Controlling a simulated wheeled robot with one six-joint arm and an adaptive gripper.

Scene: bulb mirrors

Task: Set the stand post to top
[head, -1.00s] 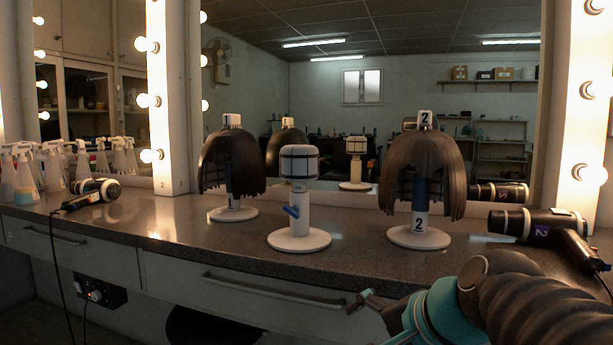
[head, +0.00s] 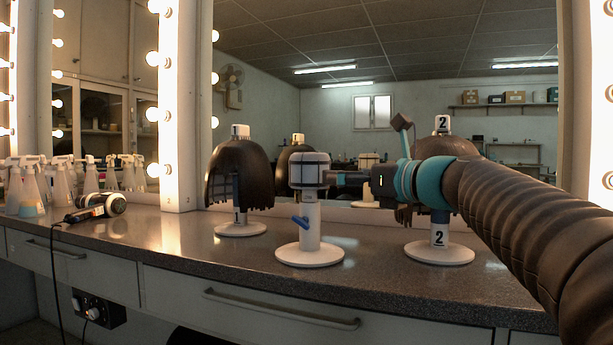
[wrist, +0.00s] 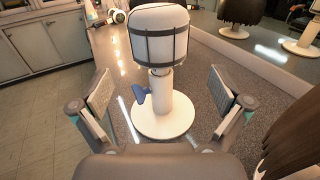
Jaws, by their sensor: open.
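The middle stand carries a white, dark-banded head block (head: 309,170) on a white post (head: 311,215) above a round white base (head: 309,254). A blue lever (head: 299,222) sticks out from the post's side. In the wrist view, the head block (wrist: 160,38), post (wrist: 163,92) and blue lever (wrist: 140,94) stand upright straight ahead. My gripper (head: 334,178) is at the block's right side in the head view. In the wrist view my gripper (wrist: 160,105) is open and empty, its fingers spread to either side of the post and apparently apart from it.
Wig stand 1 (head: 239,229) is left on the counter (head: 200,262). Wig stand 2 (head: 440,255) is right, partly behind my arm. A hair dryer (head: 97,206) and several spray bottles (head: 28,190) are at far left. A mirror (head: 270,100) with bulbs is behind.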

